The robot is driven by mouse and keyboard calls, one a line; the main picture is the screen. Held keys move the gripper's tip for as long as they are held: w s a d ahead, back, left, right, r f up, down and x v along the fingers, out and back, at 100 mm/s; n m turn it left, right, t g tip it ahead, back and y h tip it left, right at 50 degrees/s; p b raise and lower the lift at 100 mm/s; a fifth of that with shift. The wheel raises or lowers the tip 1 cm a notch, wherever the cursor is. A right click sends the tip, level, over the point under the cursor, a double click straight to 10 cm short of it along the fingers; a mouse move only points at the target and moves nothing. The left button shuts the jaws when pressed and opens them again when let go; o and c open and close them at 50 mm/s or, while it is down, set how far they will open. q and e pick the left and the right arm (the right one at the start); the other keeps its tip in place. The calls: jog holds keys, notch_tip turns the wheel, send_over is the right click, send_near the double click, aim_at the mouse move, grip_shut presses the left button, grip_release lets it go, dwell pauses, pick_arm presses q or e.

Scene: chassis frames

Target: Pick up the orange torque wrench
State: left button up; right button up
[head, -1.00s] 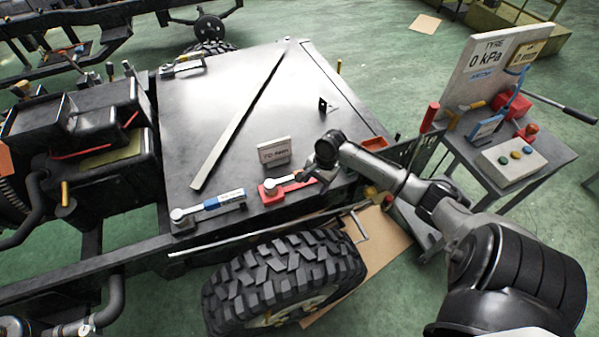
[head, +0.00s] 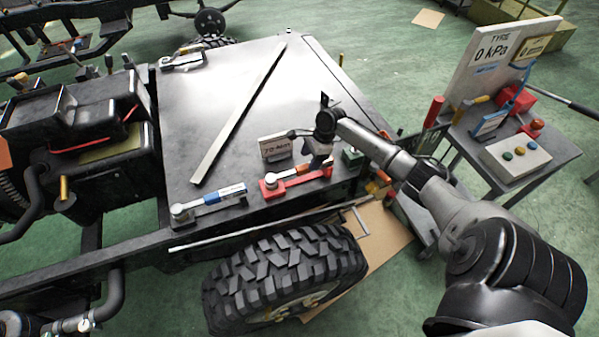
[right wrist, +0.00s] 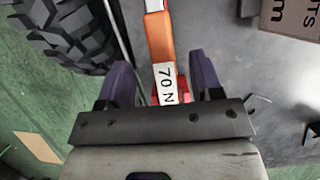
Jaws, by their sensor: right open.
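The orange torque wrench (head: 290,174) lies in a red cradle (head: 268,192) at the near edge of the metal deck. In the right wrist view, its orange handle (right wrist: 160,40) carries a white label reading "70 N". My right gripper (head: 318,162) is open above the handle's right end. In the right wrist view, the purple fingers of my right gripper (right wrist: 162,78) stand apart on either side of the handle, with a gap on each side. The lower part of the handle is hidden behind the gripper body. My left gripper is not in view.
A blue-handled wrench (head: 224,195) lies to the left in a grey cradle. A small "70 Nm" sign (head: 275,147) stands just behind the orange wrench. A long metal strip (head: 238,115) lies across the deck. A tyre (head: 285,280) is below the deck edge. A bench (head: 545,165) stands right.

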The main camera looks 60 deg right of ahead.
aim_at(305, 166)
jog(key=shift+w+a+f+b, duration=0.2)
jog(key=shift+f+b, duration=0.15)
jog(key=shift+f, duration=0.3)
jog(key=b+x, duration=0.1)
jog(key=x, duration=0.2)
jog(key=shift+f, duration=0.15)
jog(key=shift+w+a+f, duration=0.1)
jog(key=shift+a+f, duration=0.1)
jog(key=shift+f, duration=0.15)
jog(key=c, duration=0.6)
jog(key=shift+r, duration=0.1)
grip_shut()
